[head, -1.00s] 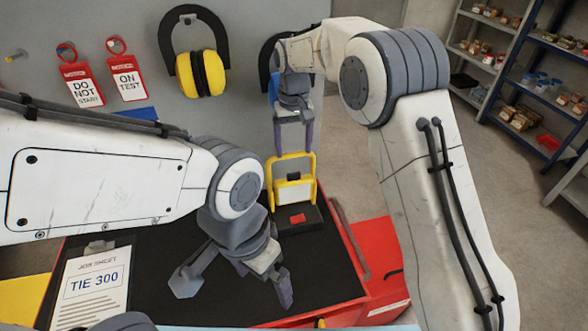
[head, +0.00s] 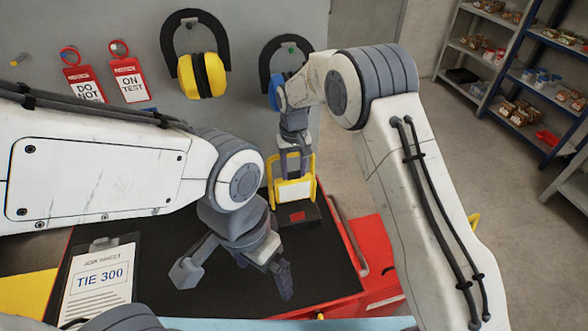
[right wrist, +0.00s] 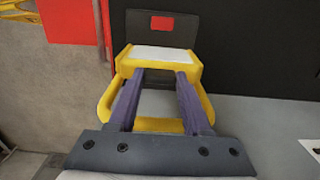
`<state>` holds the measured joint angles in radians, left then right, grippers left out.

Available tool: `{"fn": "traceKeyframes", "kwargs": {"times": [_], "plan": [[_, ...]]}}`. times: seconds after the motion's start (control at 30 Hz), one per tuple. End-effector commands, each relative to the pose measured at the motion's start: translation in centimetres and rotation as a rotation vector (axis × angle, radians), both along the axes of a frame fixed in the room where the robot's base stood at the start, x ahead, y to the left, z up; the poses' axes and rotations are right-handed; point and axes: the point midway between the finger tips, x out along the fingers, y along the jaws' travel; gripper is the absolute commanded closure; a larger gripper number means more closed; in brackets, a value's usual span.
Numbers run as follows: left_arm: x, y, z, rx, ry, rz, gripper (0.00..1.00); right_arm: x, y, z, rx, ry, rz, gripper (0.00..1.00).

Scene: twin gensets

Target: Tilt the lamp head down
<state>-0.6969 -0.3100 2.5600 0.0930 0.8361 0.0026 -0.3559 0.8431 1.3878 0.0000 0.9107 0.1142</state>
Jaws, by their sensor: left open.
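The work lamp has a yellow lamp head (head: 293,191) with a white panel inside a yellow frame, on a black base (head: 300,214) with a red patch. It stands upright at the back right of the black worktop. My right gripper (head: 292,175) points down at the lamp head from behind and above. In the right wrist view its two purple fingers (right wrist: 169,74) are spread, with a gap between them, and their tips reach the lamp head (right wrist: 160,62); whether they touch it I cannot tell. My left gripper (head: 284,290) is open and empty, low over the worktop's middle.
The job sheet clipboard (head: 99,283) lies at the left of the black worktop (head: 325,270). A red cabinet part (head: 372,245) is at the right. Yellow ear defenders (head: 201,75) and red tags (head: 127,80) hang on the grey panel behind.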

Motion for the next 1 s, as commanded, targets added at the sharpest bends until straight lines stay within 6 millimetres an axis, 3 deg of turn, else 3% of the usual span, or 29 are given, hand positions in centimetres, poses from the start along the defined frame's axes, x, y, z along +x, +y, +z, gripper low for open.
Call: {"fn": "traceKeyframes", "kwargs": {"times": [0.03,0.07,0.1,1.0], "plan": [[0.0,0.0,0.0,0.0,0.0,0.0,0.0,0.0,0.0,0.03,0.0,0.0,0.0,0.85],[0.0,0.0,0.0,0.0,0.0,0.0,0.0,0.0,0.0,0.03,0.0,0.0,0.0,0.96],[0.0,0.0,0.0,0.0,0.0,0.0,0.0,0.0,0.0,0.04,0.0,0.0,0.0,1.0],[0.0,0.0,0.01,0.0,0.0,0.0,0.0,0.04,-0.02,0.12,0.0,-0.001,0.0,1.0]]}}
